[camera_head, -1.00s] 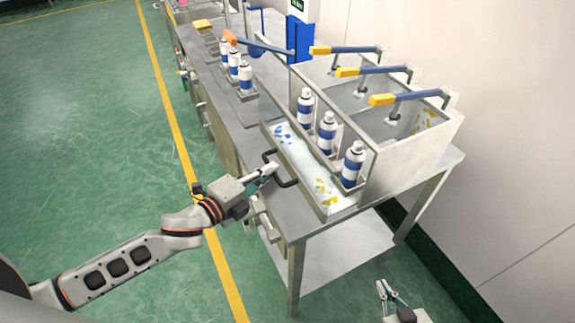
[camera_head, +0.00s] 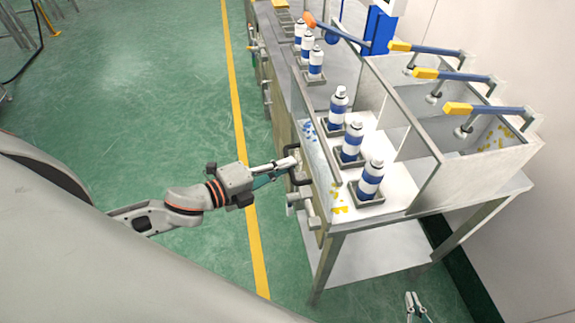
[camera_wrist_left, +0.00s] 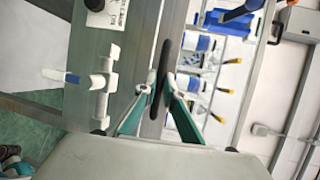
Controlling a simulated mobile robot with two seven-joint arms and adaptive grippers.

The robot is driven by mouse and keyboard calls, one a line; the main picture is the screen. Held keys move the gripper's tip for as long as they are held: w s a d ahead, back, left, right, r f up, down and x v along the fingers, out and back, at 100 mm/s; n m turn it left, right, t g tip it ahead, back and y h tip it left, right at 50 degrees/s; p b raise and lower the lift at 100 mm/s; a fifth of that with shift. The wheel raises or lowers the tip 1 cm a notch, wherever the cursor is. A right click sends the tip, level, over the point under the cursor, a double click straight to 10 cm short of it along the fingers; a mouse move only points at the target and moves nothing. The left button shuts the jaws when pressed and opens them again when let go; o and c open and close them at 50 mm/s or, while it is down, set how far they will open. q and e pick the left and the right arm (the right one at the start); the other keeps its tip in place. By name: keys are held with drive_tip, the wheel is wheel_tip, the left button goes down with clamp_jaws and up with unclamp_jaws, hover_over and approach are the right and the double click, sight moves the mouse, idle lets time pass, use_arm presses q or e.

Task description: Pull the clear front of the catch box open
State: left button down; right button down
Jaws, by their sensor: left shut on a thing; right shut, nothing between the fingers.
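The catch box stands on the metal bench, with grey dividers (camera_head: 425,150). Its clear front (camera_head: 321,165) runs along the near-left side and carries blue and yellow marks. A dark bar handle (camera_head: 299,172) is on its outer face; it also shows in the left wrist view (camera_wrist_left: 162,68). My left gripper (camera_head: 289,163) is shut on the handle, and its teal fingers (camera_wrist_left: 158,88) show on the bar in the left wrist view. How far the front is open I cannot tell. My right gripper (camera_head: 413,299) is low at the bottom, shut and empty, away from the box.
Three blue-and-white cans (camera_head: 352,142) stand upright in small metal holders behind the clear front. More cans (camera_head: 315,62) stand farther back on the bench. Levers with yellow grips (camera_head: 458,108) reach over the dividers. Open green floor (camera_head: 150,100) lies to the left.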

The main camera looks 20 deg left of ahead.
use_arm(q)
drive_tip(key=c, duration=2.4)
unclamp_jaws()
drive_tip(key=shift+v, duration=6.05)
drive_tip(key=shift+w, duration=0.1)
